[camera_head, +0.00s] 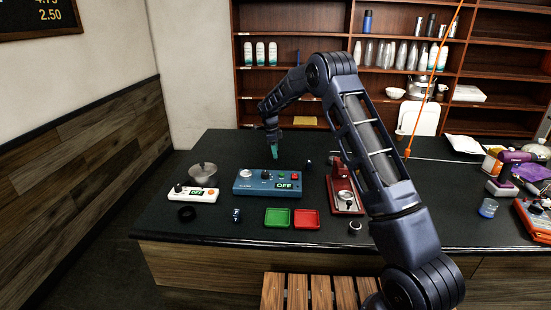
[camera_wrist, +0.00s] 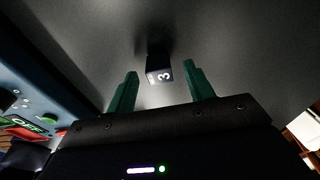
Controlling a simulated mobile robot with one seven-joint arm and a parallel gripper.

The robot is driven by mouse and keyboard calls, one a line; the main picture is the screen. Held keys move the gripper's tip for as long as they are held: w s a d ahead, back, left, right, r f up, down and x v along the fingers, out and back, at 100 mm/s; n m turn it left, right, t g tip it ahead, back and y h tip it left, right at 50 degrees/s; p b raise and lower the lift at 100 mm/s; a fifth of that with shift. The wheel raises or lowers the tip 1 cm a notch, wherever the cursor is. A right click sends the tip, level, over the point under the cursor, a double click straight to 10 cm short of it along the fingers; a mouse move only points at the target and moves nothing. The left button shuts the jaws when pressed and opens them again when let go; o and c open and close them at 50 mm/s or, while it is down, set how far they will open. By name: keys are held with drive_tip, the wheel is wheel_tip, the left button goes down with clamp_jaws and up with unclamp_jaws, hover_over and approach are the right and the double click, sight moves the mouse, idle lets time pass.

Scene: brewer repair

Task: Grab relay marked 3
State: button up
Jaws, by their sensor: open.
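The relay marked 3 (camera_wrist: 159,66) is a small dark block with a white "3" on its face. In the wrist view it stands on the dark counter, between the lines of my two green fingers and apparently just beyond their tips. My gripper (camera_wrist: 161,72) is open, with a finger on either side and a gap to the relay. In the head view my gripper (camera_head: 274,152) points down behind the blue console (camera_head: 250,189). I cannot make out the relay there for sure.
The blue console with an OFF display also shows at left in the wrist view (camera_wrist: 40,100). A small dark piece (camera_head: 308,164) lies right of my gripper. A red machine (camera_head: 342,190), a white scale (camera_head: 192,194), and green (camera_head: 277,217) and red (camera_head: 306,218) trays stand nearby.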

drive_tip(key=c, duration=1.1)
drive_tip(key=shift+r, duration=0.1)
